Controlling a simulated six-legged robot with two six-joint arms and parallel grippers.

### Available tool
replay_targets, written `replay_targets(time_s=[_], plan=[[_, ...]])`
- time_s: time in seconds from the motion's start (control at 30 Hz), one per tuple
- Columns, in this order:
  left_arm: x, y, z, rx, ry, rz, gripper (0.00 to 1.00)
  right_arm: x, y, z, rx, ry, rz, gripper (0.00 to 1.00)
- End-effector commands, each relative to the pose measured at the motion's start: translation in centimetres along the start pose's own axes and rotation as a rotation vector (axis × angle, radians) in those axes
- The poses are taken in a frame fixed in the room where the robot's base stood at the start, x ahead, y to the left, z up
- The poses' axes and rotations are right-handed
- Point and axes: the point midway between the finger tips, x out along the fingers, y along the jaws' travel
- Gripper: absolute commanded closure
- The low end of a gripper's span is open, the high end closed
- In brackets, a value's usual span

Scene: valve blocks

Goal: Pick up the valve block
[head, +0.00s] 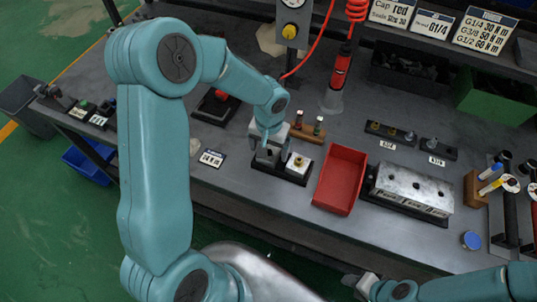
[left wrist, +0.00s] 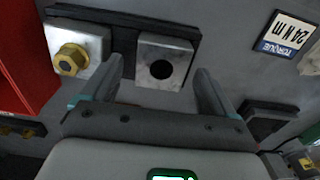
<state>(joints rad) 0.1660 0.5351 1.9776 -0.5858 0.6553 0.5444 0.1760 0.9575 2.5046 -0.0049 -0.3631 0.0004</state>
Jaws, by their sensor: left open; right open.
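Two pale metal valve blocks sit side by side in a black holder (left wrist: 120,18). In the left wrist view one block (left wrist: 150,50) has a bare dark hole in its face, and the other (left wrist: 92,38) carries a brass hex fitting (left wrist: 70,60). The fitted block also shows in the head view (head: 299,166). My left gripper (left wrist: 157,75) is open, with one finger on each side of the holed block; contact cannot be told. In the head view my left gripper (head: 267,150) partly hides that block. My right gripper (head: 360,284) is open at the bench's front edge, away from the blocks.
A red tray (head: 340,180) stands right of the holder, with a silver manifold block (head: 413,188) beyond it. A torque card (head: 211,158) lies to the left. Two small fittings on a wooden stand (head: 305,130) are behind. A red tool (head: 340,72) hangs on a coiled hose.

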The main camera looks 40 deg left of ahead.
Motion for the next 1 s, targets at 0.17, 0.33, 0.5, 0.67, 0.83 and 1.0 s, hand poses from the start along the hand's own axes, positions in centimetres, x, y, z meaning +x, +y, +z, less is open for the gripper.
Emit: replay_targets(time_s=[0.17,0.33,0.5,0.67,0.83,1.0], plan=[[0.1,0.0,0.0,0.000,0.001,0.000,0.12,0.0,0.0,0.0,0.000,0.000,0.000,0.56],[0.1,0.0,0.0,0.001,0.001,0.000,0.51,0.0,0.0,0.0,0.000,0.000,0.000,0.56],[0.1,0.0,-0.1,0.000,0.002,0.000,0.86,0.0,0.0,0.0,0.000,0.000,0.000,0.56],[0.0,0.0,-0.1,0.000,0.002,0.000,0.86,0.0,0.0,0.0,0.000,0.000,0.000,0.56],[-0.8,0.0,-0.1,0.000,0.004,-0.001,0.86,0.0,0.0,0.0,0.000,0.000,0.000,0.56],[-3.6,0.0,-0.2,0.000,0.008,0.000,0.86,0.1,0.0,0.0,0.000,0.000,0.000,0.56]])
